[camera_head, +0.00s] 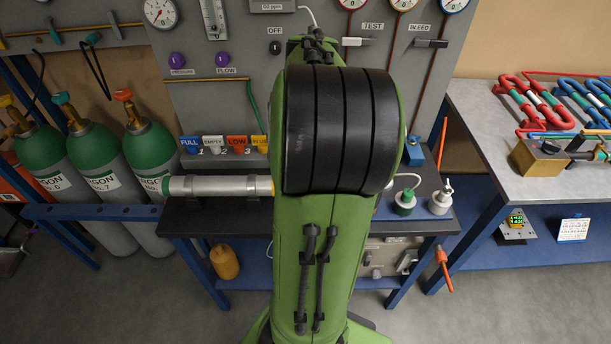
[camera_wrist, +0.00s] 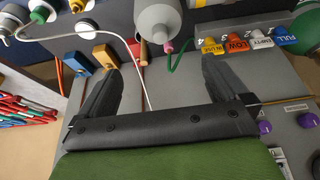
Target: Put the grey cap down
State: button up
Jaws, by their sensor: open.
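My gripper (camera_wrist: 160,78) is open in the wrist view, with its two dark fingers wide apart. Nothing is held between them; a grey panel and a white cord show behind the gap. In the head view my green and black arm hides the gripper. I cannot make out a grey cap for certain in either view. A pale grey cylinder (camera_wrist: 158,22) shows beyond the fingertips in the wrist view.
A silver tube (camera_head: 218,186) lies along the bench at left. Coloured tags (camera_head: 212,144) line the panel foot. Green gas cylinders (camera_head: 98,150) stand at far left. A grey table (camera_head: 480,110) at right carries red and blue coils (camera_head: 540,100). The floor in front shows bare.

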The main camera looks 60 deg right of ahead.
jog(key=b+x, duration=0.3)
jog(key=x, duration=1.1)
jog(key=shift+w+f, duration=0.1)
jog(key=shift+f, duration=0.3)
jog(key=shift+a+r, duration=0.1)
jog(key=shift+c, duration=0.3)
